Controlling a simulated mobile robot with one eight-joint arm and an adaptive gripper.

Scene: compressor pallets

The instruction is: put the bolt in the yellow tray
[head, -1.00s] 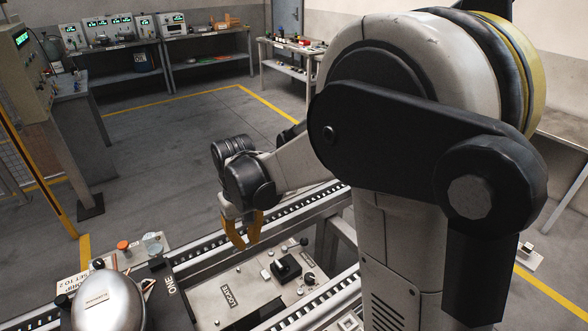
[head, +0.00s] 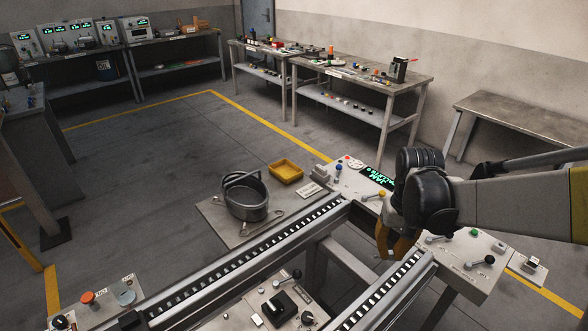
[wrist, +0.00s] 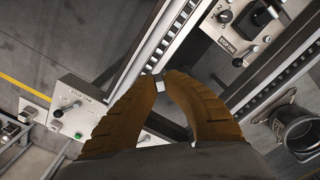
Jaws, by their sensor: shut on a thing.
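The yellow tray (head: 286,172) sits on a pale board on the floor side of the conveyor, mid-picture in the head view, and it looks empty. My gripper (head: 393,255) is at the right of the head view, in front of the control panel, to the right of the tray and nearer to me. In the wrist view its two orange-brown fingers (wrist: 161,80) close together at the tips on a small light-grey piece, the bolt (wrist: 159,84). Only a bit of the bolt shows; the fingers hide the rest.
A dark metal pot (head: 245,200) with a raised handle stands left of the tray. Conveyor rails (head: 250,262) run between me and the board. The control panel (head: 345,187) with knobs and levers lies right of the tray. Open floor lies behind.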

